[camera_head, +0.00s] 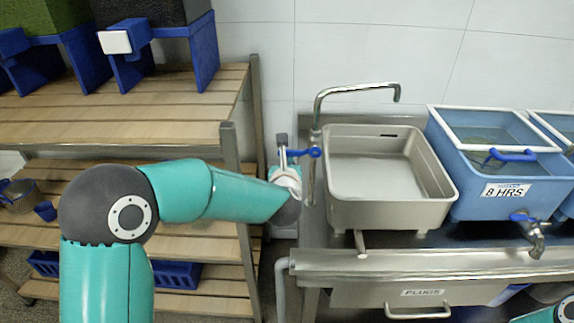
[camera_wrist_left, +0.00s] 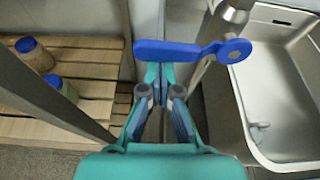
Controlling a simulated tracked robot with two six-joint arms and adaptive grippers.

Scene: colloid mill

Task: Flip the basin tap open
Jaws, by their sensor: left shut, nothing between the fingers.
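The basin tap (camera_head: 350,90) is a chrome post with a bent spout over the left side of the steel basin (camera_head: 335,208). Its blue lever (camera_head: 314,152) also shows in the left wrist view (camera_wrist_left: 180,50), where it points left from a round hub on the tap post (camera_wrist_left: 226,22). My left gripper (camera_head: 283,146) is beside the post on its left. In the left wrist view its fingers (camera_wrist_left: 160,75) are together and empty, with the tips at the lever's lower edge; I cannot tell whether they touch. My right gripper is out of view.
A slatted wooden rack (camera_head: 130,110) with metal posts stands left of the tap, leaving a narrow gap for my left arm. Blue tubs (camera_head: 465,175) with blue-handled taps stand right of the basin. Two jars (camera_wrist_left: 35,54) sit on the rack.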

